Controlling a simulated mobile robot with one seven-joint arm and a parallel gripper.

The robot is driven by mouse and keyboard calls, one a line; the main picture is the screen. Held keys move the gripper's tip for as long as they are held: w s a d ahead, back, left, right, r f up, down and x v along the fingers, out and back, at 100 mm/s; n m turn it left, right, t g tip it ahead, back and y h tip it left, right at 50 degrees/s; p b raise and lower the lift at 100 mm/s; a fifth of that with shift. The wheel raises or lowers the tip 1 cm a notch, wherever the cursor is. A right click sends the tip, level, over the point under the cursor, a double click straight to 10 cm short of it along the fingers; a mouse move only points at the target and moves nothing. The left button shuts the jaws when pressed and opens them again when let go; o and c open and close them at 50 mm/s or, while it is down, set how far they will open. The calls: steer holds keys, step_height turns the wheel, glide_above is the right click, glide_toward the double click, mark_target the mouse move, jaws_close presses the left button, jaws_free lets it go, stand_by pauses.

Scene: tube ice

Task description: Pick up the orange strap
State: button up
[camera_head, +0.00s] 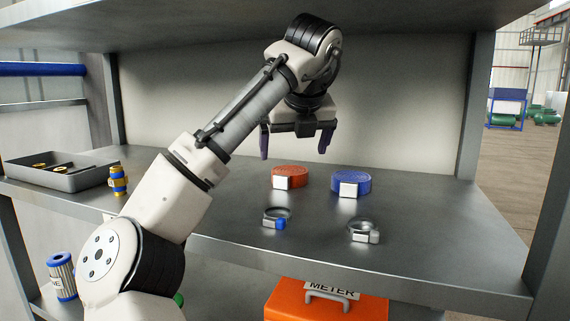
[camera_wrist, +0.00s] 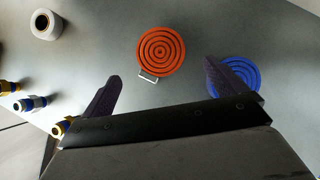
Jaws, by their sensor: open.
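The orange strap (camera_head: 290,174) is a flat rolled coil with a silver buckle on its front, lying on the metal shelf (camera_head: 420,240). In the wrist view the orange strap (camera_wrist: 161,50) shows as concentric rings, with its buckle at the lower left edge. My gripper (camera_head: 295,150) is open and empty above the shelf, a little above and around the strap's place in the head view. In the wrist view the strap lies beyond the fingertips of my gripper (camera_wrist: 162,72), roughly centred between them. Nothing touches the strap.
A blue strap (camera_head: 351,183) lies just right of the orange one; in the wrist view it is partly behind the right finger. Two ring clamps (camera_head: 276,218) (camera_head: 364,231) lie nearer the shelf's front. A grey tray (camera_head: 75,174) stands left. An upper shelf hangs above.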

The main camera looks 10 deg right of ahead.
mark_target(291, 171)
steer(key=shift+w+a, duration=0.1)
steer(key=shift+w, duration=0.05)
steer(key=shift+w+f, duration=0.1)
steer(key=shift+f, duration=0.45)
steer(key=p+x, duration=0.1)
steer(key=x, duration=0.2)
steer(key=p+x, duration=0.1)
steer(key=x, duration=0.1)
steer(key=shift+w+d+f, duration=0.15)
steer(key=shift+d+f, duration=0.05)
steer(key=shift+f, duration=0.15)
steer(key=c, duration=1.1)
steer(key=shift+r, duration=0.1)
steer(key=shift+c, duration=0.2)
